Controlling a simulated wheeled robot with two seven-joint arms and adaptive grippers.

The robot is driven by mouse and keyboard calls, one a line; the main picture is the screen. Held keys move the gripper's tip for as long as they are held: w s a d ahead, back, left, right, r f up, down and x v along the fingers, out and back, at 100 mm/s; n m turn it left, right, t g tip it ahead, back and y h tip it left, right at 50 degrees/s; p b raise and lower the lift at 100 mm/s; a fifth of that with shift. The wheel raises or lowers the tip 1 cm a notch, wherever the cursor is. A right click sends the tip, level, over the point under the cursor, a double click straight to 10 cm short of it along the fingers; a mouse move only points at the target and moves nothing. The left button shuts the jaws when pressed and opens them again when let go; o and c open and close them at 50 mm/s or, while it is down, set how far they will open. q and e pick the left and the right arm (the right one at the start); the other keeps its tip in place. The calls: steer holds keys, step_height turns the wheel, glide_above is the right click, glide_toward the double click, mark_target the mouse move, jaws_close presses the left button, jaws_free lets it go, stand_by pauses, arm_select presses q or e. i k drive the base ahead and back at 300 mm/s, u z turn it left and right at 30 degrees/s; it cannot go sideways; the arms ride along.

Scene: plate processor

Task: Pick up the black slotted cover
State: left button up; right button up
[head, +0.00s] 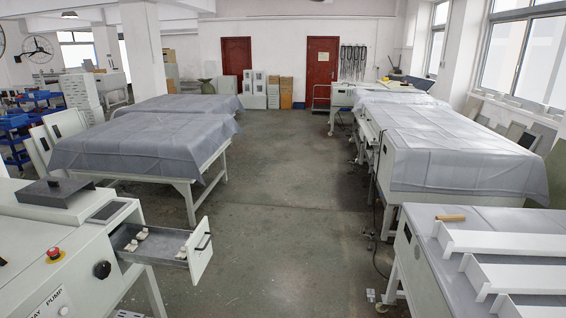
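A flat dark cover (52,192) lies on top of the white machine at the left front, with a small raised piece at its back edge. It is the likely black slotted cover, but slots are too small to make out. A smaller dark panel (106,211) is set in the machine's sloping top to its right. Neither of my grippers is in view.
The white machine (30,240) has an open drawer (200,250) sticking out to the right, with small pale pieces inside. A red button (54,253) and black knob (102,269) are on its front. Grey-sheeted tables (140,140) stand behind. The middle floor (290,200) is clear.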

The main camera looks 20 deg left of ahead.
mark_target(51, 192)
steer(key=u, duration=0.2)
steer(key=i, duration=2)
steer(key=u, duration=0.4)
steer(key=i, duration=2.05)
steer(key=u, duration=0.6)
steer(key=i, duration=2)
steer(key=u, duration=1.3)
steer(key=i, duration=1.3)
steer(key=u, duration=1.9)
steer(key=i, duration=1.55)
steer(key=u, duration=0.55)
